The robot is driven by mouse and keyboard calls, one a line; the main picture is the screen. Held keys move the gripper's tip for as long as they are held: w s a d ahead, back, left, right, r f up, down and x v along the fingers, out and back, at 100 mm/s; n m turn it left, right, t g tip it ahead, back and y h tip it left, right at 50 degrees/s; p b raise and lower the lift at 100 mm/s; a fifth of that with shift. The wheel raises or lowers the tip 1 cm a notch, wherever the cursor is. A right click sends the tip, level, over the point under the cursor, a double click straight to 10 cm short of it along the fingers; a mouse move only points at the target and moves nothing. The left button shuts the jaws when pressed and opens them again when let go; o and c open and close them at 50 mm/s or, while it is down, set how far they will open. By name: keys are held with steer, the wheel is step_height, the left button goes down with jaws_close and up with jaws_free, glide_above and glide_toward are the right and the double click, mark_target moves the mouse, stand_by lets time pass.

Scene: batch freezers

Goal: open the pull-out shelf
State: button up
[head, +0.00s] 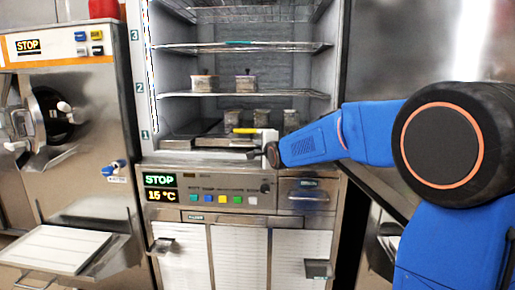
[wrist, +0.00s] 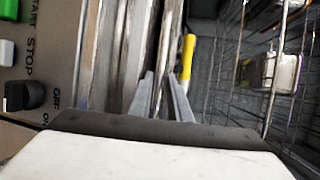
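The pull-out shelf appears to be the lowest level inside the open steel cabinet; its pale front edge (head: 205,154) shows in the head view, and it looks pushed in. My gripper (head: 253,154) is at the right part of this edge, coming from the right. In the wrist view my two grey fingers (wrist: 161,88) are apart, with a thin metal strip running between them. I cannot tell whether they touch it. A yellow handle (head: 245,130) lies just behind the edge; it also shows in the wrist view (wrist: 187,57) beyond the right finger.
Wire shelves (head: 240,94) with several small containers are above. A control panel (head: 215,193) with a knob is just below. A freezer machine (head: 75,130) stands at left, a steel counter (head: 385,180) at right. The space before the cabinet looks clear apart from my arm.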

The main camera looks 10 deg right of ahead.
steer(key=shift+w+f, duration=0.15)
steer(key=shift+w, duration=0.55)
jaws_close()
